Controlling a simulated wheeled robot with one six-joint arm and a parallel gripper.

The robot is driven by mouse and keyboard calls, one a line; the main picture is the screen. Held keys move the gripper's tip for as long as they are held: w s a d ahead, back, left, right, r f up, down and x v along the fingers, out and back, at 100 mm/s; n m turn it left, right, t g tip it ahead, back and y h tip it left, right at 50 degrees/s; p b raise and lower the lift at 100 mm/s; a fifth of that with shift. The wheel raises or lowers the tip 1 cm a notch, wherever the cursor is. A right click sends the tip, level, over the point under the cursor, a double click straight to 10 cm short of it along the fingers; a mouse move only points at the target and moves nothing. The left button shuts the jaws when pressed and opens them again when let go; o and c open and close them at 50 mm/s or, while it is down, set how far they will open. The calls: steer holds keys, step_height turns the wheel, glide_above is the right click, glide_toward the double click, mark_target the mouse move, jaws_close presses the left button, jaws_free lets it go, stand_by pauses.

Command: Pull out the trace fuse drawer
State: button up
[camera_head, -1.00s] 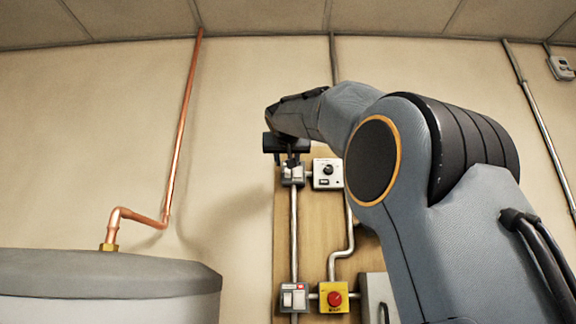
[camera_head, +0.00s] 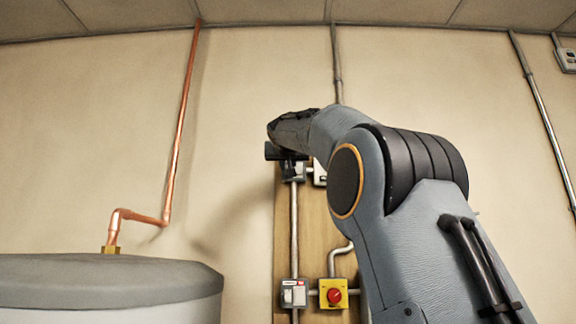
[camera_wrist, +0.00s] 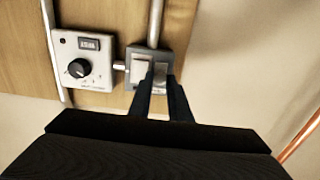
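Contact cannot be told. No drawer is seen pulled out. A second, similar box (camera_head: 294,294) with a red label is lower on the board. Neither label is readable as "trace".
A white control box (camera_wrist: 83,62) with a black knob is close beside the switch box. A yellow box with a red button (camera_head: 333,294), metal conduits (camera_head: 294,230), a grey tank (camera_head: 105,275) and a copper pipe (camera_head: 178,130) are around. Bare wall lies between.

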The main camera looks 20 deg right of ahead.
jaws_close()
steer(key=b+v, duration=0.2)
steer(key=v, duration=0.1)
steer(key=shift+b, duration=0.35)
steer(key=o, duration=0.6)
jaws_free()
steer(key=shift+s, duration=0.1)
steer(key=shift+c, duration=0.2)
steer(key=shift+s+a, duration=0.1)
